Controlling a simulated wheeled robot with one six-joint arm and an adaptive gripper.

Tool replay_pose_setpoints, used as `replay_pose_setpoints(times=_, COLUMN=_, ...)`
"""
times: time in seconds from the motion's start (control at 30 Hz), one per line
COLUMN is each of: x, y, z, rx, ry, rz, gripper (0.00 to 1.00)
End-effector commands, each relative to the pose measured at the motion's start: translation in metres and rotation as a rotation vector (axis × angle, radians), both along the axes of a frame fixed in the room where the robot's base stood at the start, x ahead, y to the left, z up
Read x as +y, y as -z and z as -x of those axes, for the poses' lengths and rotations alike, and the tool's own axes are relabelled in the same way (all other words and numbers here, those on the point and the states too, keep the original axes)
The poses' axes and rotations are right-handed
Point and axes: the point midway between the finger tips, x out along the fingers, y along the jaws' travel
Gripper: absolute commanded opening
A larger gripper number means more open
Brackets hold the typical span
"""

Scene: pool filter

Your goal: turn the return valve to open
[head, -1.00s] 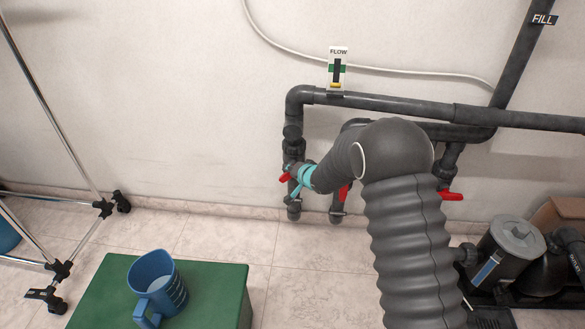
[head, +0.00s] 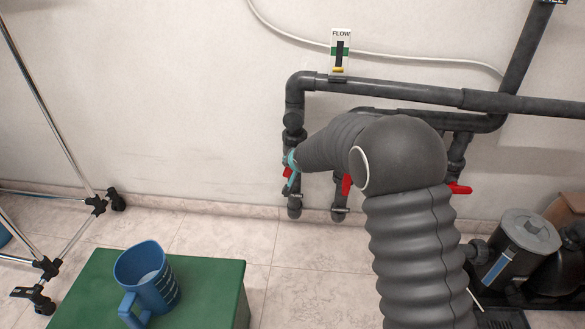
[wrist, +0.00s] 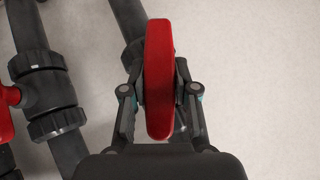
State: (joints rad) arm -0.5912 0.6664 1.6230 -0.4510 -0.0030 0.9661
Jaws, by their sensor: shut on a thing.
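My gripper (head: 290,170) is at the leftmost of the red-handled valves in the head view. In the wrist view my gripper (wrist: 160,95) is shut on a red valve handle (wrist: 158,60), one finger on each side. The handle stands lengthwise up the picture between the fingers. In the head view only a small part of this red handle (head: 287,173) shows beside the teal parts of my gripper. My arm hides some of the pipework behind it. I see no label on the valve.
A middle red handle (head: 347,184) and a right red handle (head: 459,188) are on other pipes. A flow gauge (head: 340,50) with a yellow mark low down stands on the upper pipe (head: 390,91). A blue jug (head: 148,280) stands on a green box (head: 210,290). Floor between is clear.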

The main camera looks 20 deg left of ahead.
Motion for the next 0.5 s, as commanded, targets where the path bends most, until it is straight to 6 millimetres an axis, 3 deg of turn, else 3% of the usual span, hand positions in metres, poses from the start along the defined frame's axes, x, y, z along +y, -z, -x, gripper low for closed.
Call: replay_pose_setpoints(times=0.5, x=0.0003, y=0.0049, z=-0.0002, rx=-0.024, ry=0.0, rz=0.098, gripper=0.0)
